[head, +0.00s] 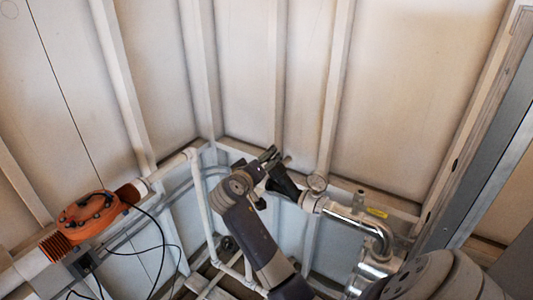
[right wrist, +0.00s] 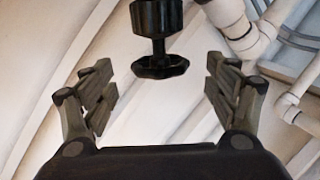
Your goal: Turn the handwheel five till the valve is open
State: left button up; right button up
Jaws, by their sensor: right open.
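The handwheel (right wrist: 160,68) is a small black lobed knob on a black stem, at the upper middle of the right wrist view. My right gripper (right wrist: 159,75) is open, with one finger on each side of the wheel and visible gaps between. In the head view my right gripper (head: 271,172) is at the black valve (head: 286,183) on the white pipe; the wheel itself is hard to make out there. My left gripper is not in view. No marking shows whether the valve is open.
White pipes (head: 203,200) run left of my arm. An orange flanged housing (head: 90,215) with black cables is at the left. A ribbed pale wall stands behind.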

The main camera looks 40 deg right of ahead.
jog(key=shift+p+x, duration=0.7)
jog(key=shift+x, duration=1.9)
jog(key=shift+a, duration=0.1)
jog(key=c, duration=1.1)
